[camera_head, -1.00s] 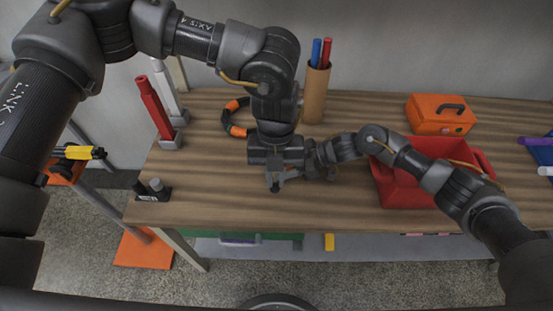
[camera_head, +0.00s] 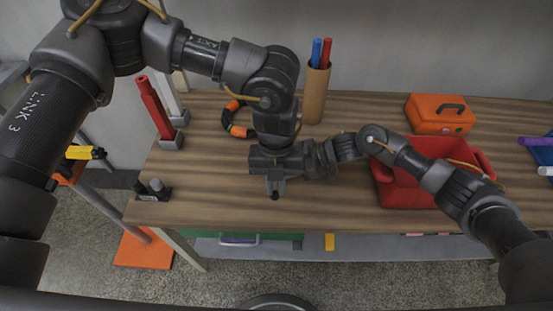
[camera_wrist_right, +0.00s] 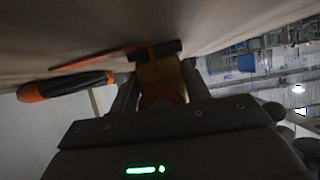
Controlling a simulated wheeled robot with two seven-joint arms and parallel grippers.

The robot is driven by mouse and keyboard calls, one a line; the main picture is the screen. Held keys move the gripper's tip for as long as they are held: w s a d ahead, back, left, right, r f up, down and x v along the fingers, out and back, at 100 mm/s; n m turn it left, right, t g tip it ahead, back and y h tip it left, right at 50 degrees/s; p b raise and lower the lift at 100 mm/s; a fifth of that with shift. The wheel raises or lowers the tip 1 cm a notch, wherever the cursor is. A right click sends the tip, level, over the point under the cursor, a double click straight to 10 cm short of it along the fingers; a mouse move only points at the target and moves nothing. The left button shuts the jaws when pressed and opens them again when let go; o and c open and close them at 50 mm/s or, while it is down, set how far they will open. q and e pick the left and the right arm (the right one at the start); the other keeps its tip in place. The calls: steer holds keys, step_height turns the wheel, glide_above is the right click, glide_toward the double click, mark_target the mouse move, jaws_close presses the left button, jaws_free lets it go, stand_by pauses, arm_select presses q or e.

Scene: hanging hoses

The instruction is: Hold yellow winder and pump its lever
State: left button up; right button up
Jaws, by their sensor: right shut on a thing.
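In the right wrist view a yellow piece (camera_wrist_right: 160,75), apparently the winder, sits between the fingers of my right gripper (camera_wrist_right: 158,88), which is shut on it. A thin orange bar (camera_wrist_right: 100,61), possibly its lever, and a black end lie above it. In the head view my right gripper (camera_head: 312,160) is mostly hidden where the two arms meet, and I cannot make out the winder there. My left gripper (camera_head: 275,190) points down just left of the right one, over the wooden table. Its jaw opening is not clear, and I see nothing in it.
A brown cup with pens (camera_head: 316,92) stands behind. A red bin (camera_head: 410,190) and an orange box (camera_head: 440,115) are right. A red post (camera_head: 157,108) stands left.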

arm_select(q)
steer(key=shift+w+f, duration=0.1)
steer(key=shift+f, duration=0.55)
steer(key=shift+r, duration=2.45)
steer(key=r, duration=0.1)
steer(key=w+r, duration=0.1)
steer(key=r, duration=0.1)
steer(key=shift+w, duration=0.15)
steer(key=shift+f, duration=0.1)
steer(key=shift+s+f, duration=0.25)
steer(key=shift+f, duration=0.7)
steer(key=shift+s+f, duration=0.25)
steer(key=shift+f, duration=0.65)
